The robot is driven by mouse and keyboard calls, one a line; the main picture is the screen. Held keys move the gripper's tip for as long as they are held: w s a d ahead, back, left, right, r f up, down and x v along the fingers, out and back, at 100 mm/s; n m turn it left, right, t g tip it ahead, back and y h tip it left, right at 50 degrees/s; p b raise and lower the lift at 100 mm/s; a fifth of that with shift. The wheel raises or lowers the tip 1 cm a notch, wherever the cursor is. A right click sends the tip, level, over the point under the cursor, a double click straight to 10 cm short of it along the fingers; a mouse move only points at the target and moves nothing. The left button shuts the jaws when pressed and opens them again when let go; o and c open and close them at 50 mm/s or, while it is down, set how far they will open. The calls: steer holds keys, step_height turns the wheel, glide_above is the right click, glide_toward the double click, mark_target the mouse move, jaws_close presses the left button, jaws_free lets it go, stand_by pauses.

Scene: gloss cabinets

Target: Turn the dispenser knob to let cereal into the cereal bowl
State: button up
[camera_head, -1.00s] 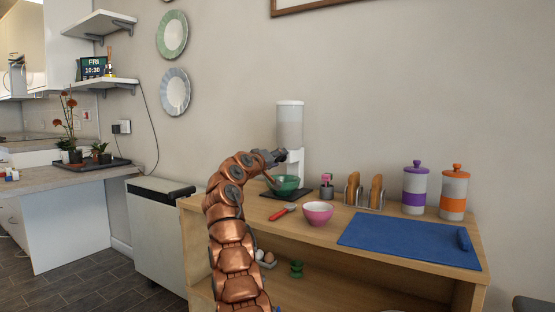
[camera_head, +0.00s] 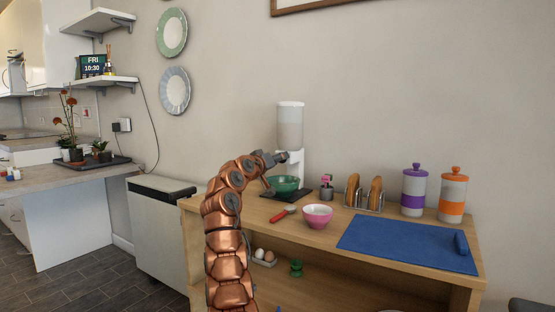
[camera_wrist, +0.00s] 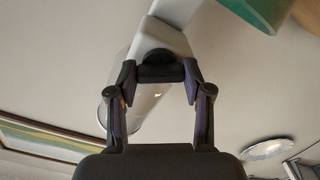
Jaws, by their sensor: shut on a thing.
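The white cereal dispenser (camera_head: 290,128) with a clear upper container stands at the back of the wooden cabinet, against the wall. Its dark knob (camera_wrist: 160,70) shows in the wrist view between my fingers. My gripper (camera_wrist: 160,80) is shut on the knob, one finger on each side; in the head view my gripper (camera_head: 275,159) is at the dispenser's front. The green cereal bowl (camera_head: 284,185) sits below the spout on a dark base; its rim also shows in the wrist view (camera_wrist: 258,14). I cannot see whether it holds cereal.
A pink bowl (camera_head: 318,216), a red-handled utensil (camera_head: 283,214), a toast rack (camera_head: 364,196), two canisters (camera_head: 414,190) and a blue mat (camera_head: 408,245) are on the cabinet top to the right. Eggs (camera_head: 264,255) lie on the shelf below.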

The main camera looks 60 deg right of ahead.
stand_by(0.3)
steer(key=o, duration=1.2)
steer(key=shift+c, duration=0.2)
steer(key=a, duration=1.1)
steer(key=shift+s+a, duration=0.25)
steer(key=shift+a, duration=0.15)
steer(key=shift+a, duration=0.1)
stand_by(0.6)
